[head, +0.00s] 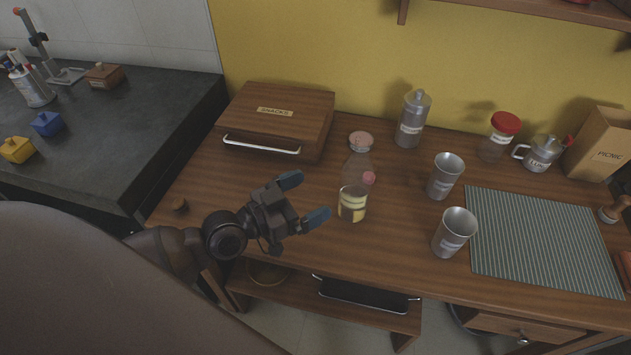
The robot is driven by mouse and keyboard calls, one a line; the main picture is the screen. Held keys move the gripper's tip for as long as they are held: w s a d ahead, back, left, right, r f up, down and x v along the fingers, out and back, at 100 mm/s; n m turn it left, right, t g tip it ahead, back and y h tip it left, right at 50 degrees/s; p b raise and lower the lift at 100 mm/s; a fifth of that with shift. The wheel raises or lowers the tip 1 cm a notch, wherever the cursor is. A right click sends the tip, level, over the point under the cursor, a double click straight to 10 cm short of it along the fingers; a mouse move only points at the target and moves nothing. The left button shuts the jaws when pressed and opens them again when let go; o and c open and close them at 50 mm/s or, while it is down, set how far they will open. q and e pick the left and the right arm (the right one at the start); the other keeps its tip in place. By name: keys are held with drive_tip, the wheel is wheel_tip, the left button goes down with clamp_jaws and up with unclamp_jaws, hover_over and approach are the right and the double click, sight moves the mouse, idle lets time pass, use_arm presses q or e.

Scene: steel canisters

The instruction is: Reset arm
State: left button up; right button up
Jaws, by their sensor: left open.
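My left gripper (304,199) is over the front left part of the wooden table (400,262). Its two blue-tipped fingers are apart with nothing between them. A clear bottle with yellow content (352,206) and a pink cap stands just to the right of the fingers, apart from them as far as I can tell. Two steel cups, one farther back (445,177) and one nearer (453,233), stand right of the bottle. A steel canister (412,120) with a lid stands near the back wall. My right gripper is not in view.
A wooden snack box (277,113) sits at the back left. A striped mat (540,243) lies empty at the right. A red-lidded jar (499,137), a metal pot (541,153) and a paper bag (601,145) stand behind it. A dark counter (120,130) is at the left.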

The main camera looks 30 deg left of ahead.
use_arm(q)
drive_tip(key=s+f+g, duration=0.1)
drive_tip(key=s+d+f+g, duration=0.1)
drive_tip(key=s+f, duration=0.1)
drive_tip(key=s+d+f+g+y, duration=0.1)
drive_tip(key=s, duration=0.1)
drive_tip(key=shift+s+d+f+g, duration=0.15)
drive_tip(key=shift+s+f+g, duration=0.05)
drive_tip(key=shift+g, duration=0.2)
drive_tip(key=s+a+f+n+g+y, duration=0.2)
drive_tip(key=s+g+y, duration=0.15)
drive_tip(key=s, duration=0.35)
drive_tip(key=s+a+f+n+g+y, duration=0.2)
drive_tip(key=s+a+g, duration=0.15)
drive_tip(key=s, duration=0.35)
drive_tip(key=s+a+f+n+g+y, duration=0.2)
drive_tip(key=s+g+y, duration=0.15)
drive_tip(key=s, duration=0.35)
drive_tip(key=w+f+m+t+h+p, duration=0.1)
drive_tip(key=w+f+t+p, duration=0.1)
drive_tip(key=w+t, duration=0.7)
drive_tip(key=shift+w+d+f+p, duration=0.4)
drive_tip(key=shift+w+p, duration=0.1)
drive_tip(key=shift+p, duration=0.35)
drive_tip(key=shift+t, duration=0.25)
